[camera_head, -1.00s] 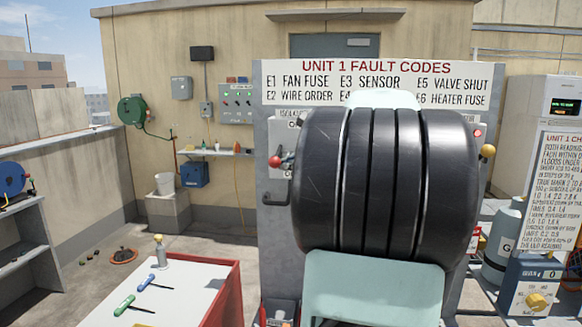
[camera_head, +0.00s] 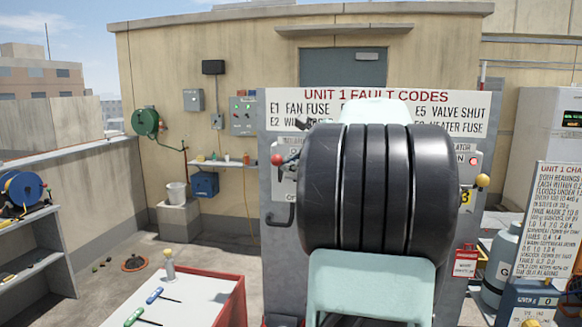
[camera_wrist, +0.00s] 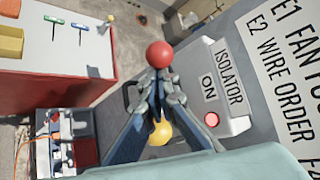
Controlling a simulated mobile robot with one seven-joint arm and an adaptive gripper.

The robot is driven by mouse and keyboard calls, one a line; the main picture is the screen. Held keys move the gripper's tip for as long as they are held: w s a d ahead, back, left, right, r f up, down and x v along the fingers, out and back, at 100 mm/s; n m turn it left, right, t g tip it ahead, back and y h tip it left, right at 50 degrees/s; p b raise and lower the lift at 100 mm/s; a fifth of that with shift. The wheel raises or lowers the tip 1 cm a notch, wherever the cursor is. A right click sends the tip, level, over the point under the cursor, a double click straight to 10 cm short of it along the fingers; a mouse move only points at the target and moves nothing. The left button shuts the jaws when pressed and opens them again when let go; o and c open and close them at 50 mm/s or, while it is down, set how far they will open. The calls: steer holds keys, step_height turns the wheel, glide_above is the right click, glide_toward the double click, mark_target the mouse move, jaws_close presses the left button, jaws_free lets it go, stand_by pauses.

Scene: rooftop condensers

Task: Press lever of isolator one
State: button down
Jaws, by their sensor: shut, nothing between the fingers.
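In the wrist view a grey housing (camera_wrist: 225,100) marked ISOLATOR and ON carries a lit red lamp (camera_wrist: 211,119). In the head view the red ball (camera_head: 277,160) shows at the panel's left edge. My dark arm hides most of this housing there, and its number is not readable.
The fault-code panel (camera_head: 290,96) stands ahead. Another isolator's yellow knob (camera_head: 482,180) is at its right edge, with a red lamp (camera_head: 473,160). A dark bracket handle (camera_head: 281,216) is at lower left. A red-sided bench (camera_head: 232,300) with tools stands at front left.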

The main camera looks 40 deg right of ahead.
steer(key=shift+w+a+r, duration=0.1)
steer(key=shift+w+r, duration=0.1)
steer(key=shift+r, duration=0.25)
stand_by(0.3)
steer(key=v, duration=1.2)
steer(key=shift+f, duration=0.2)
steer(key=shift+s, duration=0.1)
